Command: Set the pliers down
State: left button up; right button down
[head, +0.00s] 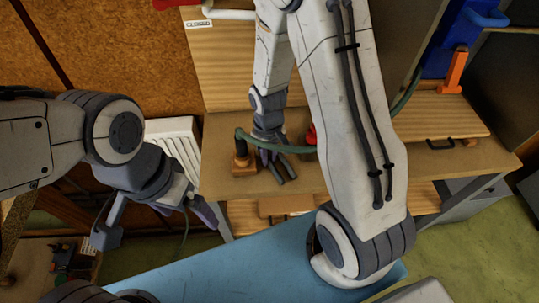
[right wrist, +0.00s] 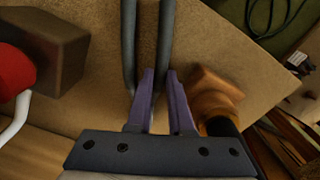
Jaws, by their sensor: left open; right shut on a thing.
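The pliers (head: 285,172) show as two dark bars below my right gripper (head: 270,150), over the front part of the wooden bench (head: 320,183). In the right wrist view the purple fingers of my right gripper (right wrist: 156,100) are shut on the pliers (right wrist: 163,40), whose two dark arms reach away over the bench top (right wrist: 215,45). Whether the pliers touch the bench cannot be told. My left gripper (head: 190,203) is open and empty, left of the bench and beside a white ribbed panel (head: 180,140).
A wooden block with a dark upright handle (head: 243,163) and a green hose stands just left of my right gripper. A red item (right wrist: 15,72) and a brown block (right wrist: 58,45) are on its other side. The bench's front edge is close. A blue surface (head: 230,265) lies nearer me.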

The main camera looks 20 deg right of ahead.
jog(key=shift+f, duration=0.2)
jog(key=c, duration=0.8)
grip_release()
jog(key=shift+r, duration=0.1)
jog(key=shift+r, duration=0.1)
